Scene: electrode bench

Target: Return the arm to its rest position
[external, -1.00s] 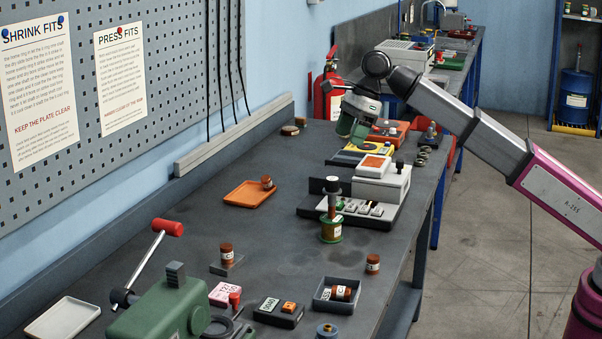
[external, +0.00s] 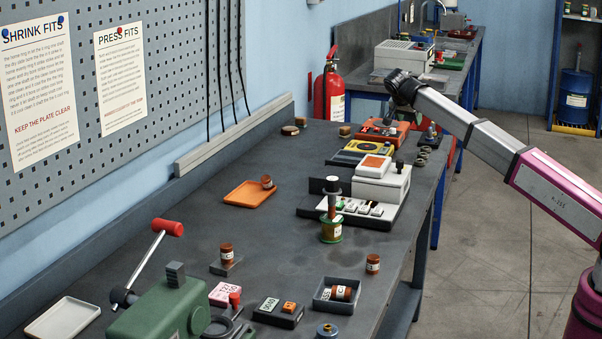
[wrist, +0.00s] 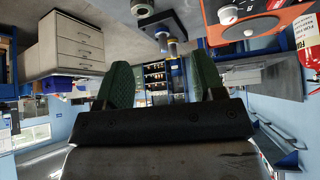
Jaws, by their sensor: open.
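My gripper (wrist: 152,85) shows in the wrist view as two green fingers spread apart with nothing between them. In the external view the gripper itself is hidden behind the dark wrist end of my arm. That wrist end is above the far right part of the grey bench (external: 300,160), near the orange unit there. The wrist view looks out past the bench into the room and appears upside down.
An orange unit (external: 384,133), a yellow unit (external: 357,152) and a white box device (external: 382,184) stand along the bench's right side. A red extinguisher (external: 328,95) stands behind. An orange tray (external: 250,194) and several small parts lie nearer. The floor at right is clear.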

